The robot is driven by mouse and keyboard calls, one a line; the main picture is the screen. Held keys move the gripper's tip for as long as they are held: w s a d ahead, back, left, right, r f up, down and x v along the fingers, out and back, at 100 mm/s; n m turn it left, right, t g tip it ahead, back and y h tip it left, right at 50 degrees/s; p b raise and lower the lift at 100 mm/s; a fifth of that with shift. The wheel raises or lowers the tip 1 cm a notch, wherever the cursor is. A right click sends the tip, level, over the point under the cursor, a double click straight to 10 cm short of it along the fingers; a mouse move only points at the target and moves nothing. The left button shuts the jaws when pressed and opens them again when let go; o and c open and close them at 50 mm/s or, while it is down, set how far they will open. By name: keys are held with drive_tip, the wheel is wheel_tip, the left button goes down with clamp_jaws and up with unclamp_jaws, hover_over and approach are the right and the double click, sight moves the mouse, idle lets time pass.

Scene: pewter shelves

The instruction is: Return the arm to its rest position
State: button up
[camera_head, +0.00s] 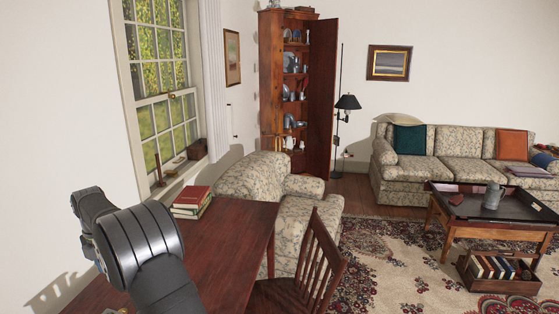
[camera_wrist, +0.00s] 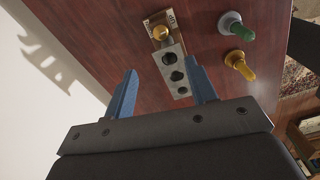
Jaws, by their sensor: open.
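My gripper (camera_wrist: 163,70) shows in the wrist view with its two blue fingers spread apart and nothing held between them. Beyond the fingers, a narrow block (camera_wrist: 173,68) with dark round holes lies on the dark red wooden table. In the head view my arm rises at the lower left beside the table (camera_head: 232,240). The fingers are hidden there.
A green-topped peg (camera_wrist: 232,23) and a yellow peg (camera_wrist: 240,64) are on the table right of the block. A stack of books (camera_head: 192,202) sits near the window. A wooden chair (camera_head: 310,265) stands at the table's right side. A patterned armchair (camera_head: 262,180) is behind.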

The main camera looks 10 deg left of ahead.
wheel_tip(320, 180, up, 2)
hover_over(122, 312)
wheel_tip(122, 312, down, 13)
drive_tip(key=shift+f, duration=0.1)
idle(0.4)
